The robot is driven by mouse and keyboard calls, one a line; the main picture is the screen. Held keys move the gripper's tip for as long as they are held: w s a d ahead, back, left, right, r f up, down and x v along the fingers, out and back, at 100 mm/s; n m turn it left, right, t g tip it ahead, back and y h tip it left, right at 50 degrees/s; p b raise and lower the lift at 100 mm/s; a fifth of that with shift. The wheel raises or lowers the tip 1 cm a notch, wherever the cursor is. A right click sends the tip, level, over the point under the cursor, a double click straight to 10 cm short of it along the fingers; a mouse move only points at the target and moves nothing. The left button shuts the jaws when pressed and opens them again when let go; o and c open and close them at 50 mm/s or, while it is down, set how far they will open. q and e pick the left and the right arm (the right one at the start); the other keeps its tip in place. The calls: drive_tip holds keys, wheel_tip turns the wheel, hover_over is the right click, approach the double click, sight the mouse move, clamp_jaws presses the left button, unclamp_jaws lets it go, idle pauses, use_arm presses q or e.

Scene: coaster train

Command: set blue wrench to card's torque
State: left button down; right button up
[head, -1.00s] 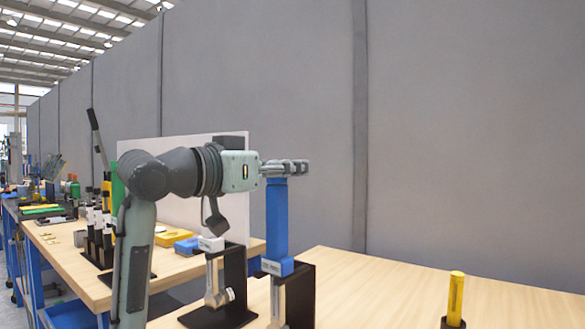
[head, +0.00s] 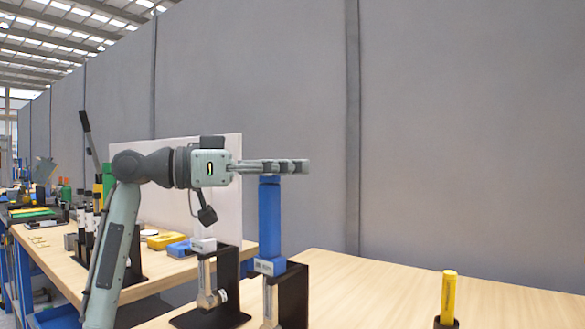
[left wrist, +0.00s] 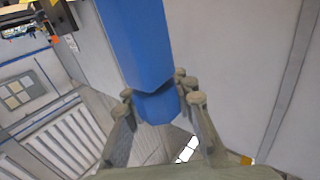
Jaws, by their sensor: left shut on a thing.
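The blue wrench (head: 269,220) stands upright in a black stand (head: 294,292), its blue handle pointing up. My left gripper (head: 290,166) lies level at the top of the handle, shut on its upper end. In the left wrist view the blue handle (left wrist: 140,45) passes between the fingers of my left gripper (left wrist: 160,103). A second wrench with a white collar (head: 204,246) stands in another black stand to the left. A plain white panel (head: 230,180) stands behind; no torque figure can be read. My right gripper is not in view.
A yellow cylinder (head: 448,293) stands in a black holder on the right. Bare table (head: 375,290) lies between it and the blue wrench. Blue and yellow blocks (head: 165,240) and several black-and-white tools stand on the left bench. A grey wall rises behind.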

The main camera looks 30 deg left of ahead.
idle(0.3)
use_arm(q)
drive_tip(key=c, duration=1.2)
unclamp_jaws()
drive_tip(key=shift+a, duration=0.1)
drive_tip(key=v, duration=1.2)
